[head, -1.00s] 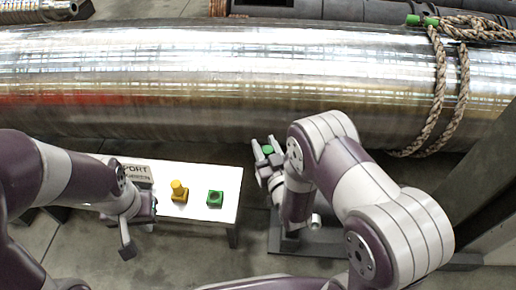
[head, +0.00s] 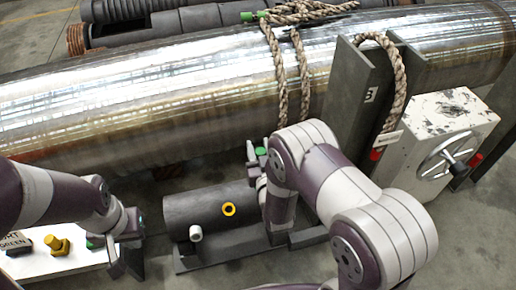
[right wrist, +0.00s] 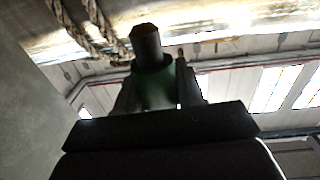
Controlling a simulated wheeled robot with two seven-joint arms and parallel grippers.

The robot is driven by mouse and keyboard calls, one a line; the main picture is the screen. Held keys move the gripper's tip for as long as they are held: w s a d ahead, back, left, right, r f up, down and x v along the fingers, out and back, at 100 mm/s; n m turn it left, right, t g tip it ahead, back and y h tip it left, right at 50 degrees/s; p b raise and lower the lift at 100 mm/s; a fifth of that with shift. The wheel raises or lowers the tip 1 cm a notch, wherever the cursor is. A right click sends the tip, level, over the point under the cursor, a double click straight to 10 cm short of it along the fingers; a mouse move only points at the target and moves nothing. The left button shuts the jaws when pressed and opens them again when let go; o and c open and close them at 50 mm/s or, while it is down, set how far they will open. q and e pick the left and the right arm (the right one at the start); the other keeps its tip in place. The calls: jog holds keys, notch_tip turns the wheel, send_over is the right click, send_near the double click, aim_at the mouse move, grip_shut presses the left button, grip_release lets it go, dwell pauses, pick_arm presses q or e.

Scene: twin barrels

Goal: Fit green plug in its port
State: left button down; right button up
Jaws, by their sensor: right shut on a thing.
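The green plug (right wrist: 155,88) is held between the fingers of my right gripper (right wrist: 160,95), its dark tip pointing away in the right wrist view. In the head view its green top (head: 261,151) shows between the fingers of my right gripper (head: 256,158), near the large pipe. A dark barrel (head: 178,212) lies below and left of this gripper, apart from the plug. It has a yellow-ringed port (head: 228,209) and a white port (head: 195,233). No green port is visible; my right arm hides the barrel's right part. My left gripper (head: 126,262) hangs by the white stand; its jaw opening is unclear.
The white stand (head: 75,264) holds a yellow plug (head: 57,246) and a green holder (head: 95,241) partly behind my left arm. The large shiny pipe (head: 180,110) crosses behind. A rope (head: 278,75), upright plates (head: 350,95) and a white valve box (head: 440,130) stand right.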

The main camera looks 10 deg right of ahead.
notch_tip(320, 180, down, 6)
jog(key=b, duration=0.4)
jog(key=shift+r+b, duration=0.15)
jog(key=shift+b, duration=0.15)
dwell(1.5)
jog(key=shift+f+b, duration=1.2)
jog(key=shift+f, duration=0.65)
jog(key=o, duration=1.2)
jog(key=shift+c, duration=0.2)
jog(key=shift+f, duration=0.1)
